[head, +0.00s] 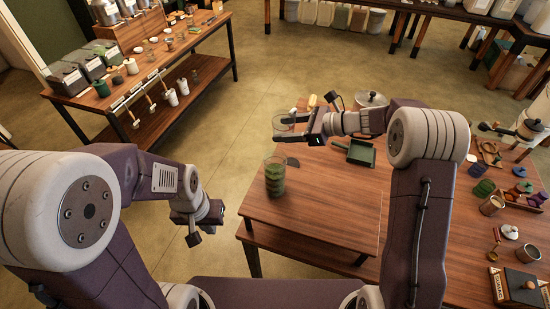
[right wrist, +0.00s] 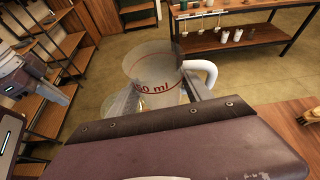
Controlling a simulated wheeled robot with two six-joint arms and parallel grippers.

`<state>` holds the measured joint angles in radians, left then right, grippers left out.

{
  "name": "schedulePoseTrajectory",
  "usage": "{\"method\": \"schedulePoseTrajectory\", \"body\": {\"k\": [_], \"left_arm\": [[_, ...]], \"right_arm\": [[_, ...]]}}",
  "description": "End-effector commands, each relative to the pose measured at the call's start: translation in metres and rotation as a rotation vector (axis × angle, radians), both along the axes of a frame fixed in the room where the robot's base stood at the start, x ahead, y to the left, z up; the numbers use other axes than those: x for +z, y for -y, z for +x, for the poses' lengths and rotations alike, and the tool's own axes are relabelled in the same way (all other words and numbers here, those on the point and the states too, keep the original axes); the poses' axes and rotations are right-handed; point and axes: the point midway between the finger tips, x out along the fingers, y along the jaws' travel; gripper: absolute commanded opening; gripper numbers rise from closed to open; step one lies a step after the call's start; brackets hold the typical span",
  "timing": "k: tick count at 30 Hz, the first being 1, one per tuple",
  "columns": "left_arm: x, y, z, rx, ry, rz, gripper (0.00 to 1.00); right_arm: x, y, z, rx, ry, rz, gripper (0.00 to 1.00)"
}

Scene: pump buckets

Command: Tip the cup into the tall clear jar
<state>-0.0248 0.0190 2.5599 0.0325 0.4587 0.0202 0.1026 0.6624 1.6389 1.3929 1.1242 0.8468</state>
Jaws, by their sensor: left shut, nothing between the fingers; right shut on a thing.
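The tall clear jar (head: 276,178) stands upright on the raised wooden board, with green contents in its lower part. My right gripper (head: 290,131) is shut on the clear cup (head: 283,122), above and slightly beyond the jar. In the right wrist view the cup (right wrist: 153,80) shows a red line, red "50 ml" lettering and a white handle (right wrist: 203,70). I cannot tell whether anything is in the cup. My left gripper (head: 193,239) is shut and empty, low to the left of the board.
The raised board (head: 330,208) is mostly bare around the jar. Cups, spools and a dark box (head: 522,287) crowd the right side. A shelf table (head: 150,85) stands back left.

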Motion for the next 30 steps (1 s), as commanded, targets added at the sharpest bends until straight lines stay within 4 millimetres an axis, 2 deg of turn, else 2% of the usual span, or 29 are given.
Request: {"method": "schedulePoseTrajectory", "body": {"k": [2, 13, 22, 30], "left_arm": [[0.007, 0.0, 0.0, 0.0, 0.0, 0.0, 0.0], [0.006, 0.0, 0.0, 0.0, 0.0, 0.0, 0.0], [0.034, 0.0, 0.0, 0.0, 0.0, 0.0, 0.0], [0.033, 0.0, 0.0, 0.0, 0.0, 0.0, 0.0]], "right_arm": [[0.001, 0.0, 0.001, 0.0, -0.017, 0.005, 0.01], [-0.001, 0.0, 0.001, 0.0, -0.025, 0.008, 0.01], [0.029, 0.0, 0.001, 0.001, -0.023, 0.008, 0.01], [0.029, 0.0, 0.001, 0.001, -0.023, 0.007, 0.01]]}}
